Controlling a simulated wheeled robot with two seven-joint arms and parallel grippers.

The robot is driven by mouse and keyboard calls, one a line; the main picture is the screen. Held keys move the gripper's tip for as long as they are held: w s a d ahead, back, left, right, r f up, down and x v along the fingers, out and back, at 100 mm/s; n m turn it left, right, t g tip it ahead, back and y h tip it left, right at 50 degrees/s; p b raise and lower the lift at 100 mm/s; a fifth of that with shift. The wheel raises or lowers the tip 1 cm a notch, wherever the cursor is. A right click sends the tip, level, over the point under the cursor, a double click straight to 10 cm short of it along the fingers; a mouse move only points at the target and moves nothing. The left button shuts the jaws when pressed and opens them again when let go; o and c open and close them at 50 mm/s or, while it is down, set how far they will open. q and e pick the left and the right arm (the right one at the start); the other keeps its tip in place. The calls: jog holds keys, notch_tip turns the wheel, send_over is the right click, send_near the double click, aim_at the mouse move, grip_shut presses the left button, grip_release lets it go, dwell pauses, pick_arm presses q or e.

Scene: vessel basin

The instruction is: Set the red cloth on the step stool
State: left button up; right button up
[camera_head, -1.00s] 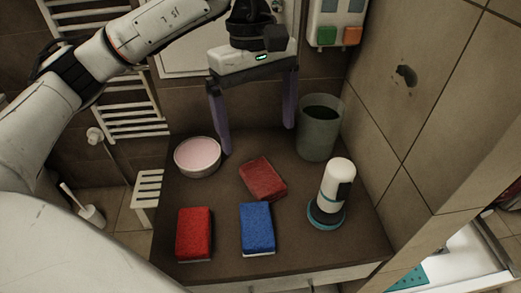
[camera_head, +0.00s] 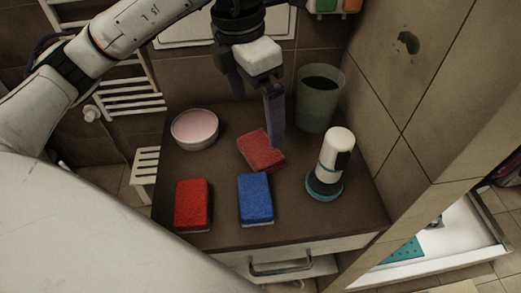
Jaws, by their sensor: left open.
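A flat dark-red piece that looks like the red cloth (camera_head: 259,151) lies at an angle on the brown counter. The white slatted step stool (camera_head: 145,168) stands on the floor, left of the counter. My left gripper (camera_head: 255,122) is open above the far side of the red cloth. One purple finger comes down beside the cloth's right end, and I cannot tell whether it touches. The other finger is partly hidden behind the wrist. My right gripper is not in view.
On the counter (camera_head: 285,228) are a bright red sponge (camera_head: 193,204), a blue sponge (camera_head: 256,197), a pink-filled bowl (camera_head: 195,129), a grey-green bin (camera_head: 318,98) and a white-and-teal device (camera_head: 332,162). A tiled wall (camera_head: 425,110) bounds the right side.

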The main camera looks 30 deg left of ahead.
pick_arm(q)
send_over(260, 147)
jog(key=f, duration=0.4)
jog(key=shift+s+a+f, duration=0.15)
jog(key=shift+a+f, duration=0.05)
jog(key=shift+d+f+p, duration=0.2)
jog(key=shift+f+p, duration=0.2)
jog(key=shift+f, duration=2.2)
jog(key=c, duration=1.2)
jog(key=shift+o, duration=0.2)
jog(key=shift+r, duration=0.1)
